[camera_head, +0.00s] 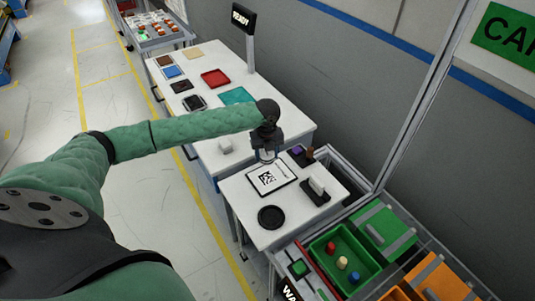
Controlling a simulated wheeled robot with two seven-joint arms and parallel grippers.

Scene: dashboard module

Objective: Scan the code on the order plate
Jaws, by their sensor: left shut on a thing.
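The order plate (268,179) is a white plate with a dark edge and a black square code, lying flat on the near white table. My left gripper (267,151) hangs over the far edge of this table, just beyond the plate, pointing down. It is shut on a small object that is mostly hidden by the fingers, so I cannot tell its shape. The code is uncovered in this view. My right gripper is not in view.
A black round disc (271,217) and a black stand with a white card (316,189) sit near the plate. A dark holder with a purple top (299,153) stands right of my gripper. A green tray (343,262) holds several coloured pieces. A READY sign (242,18) stands behind.

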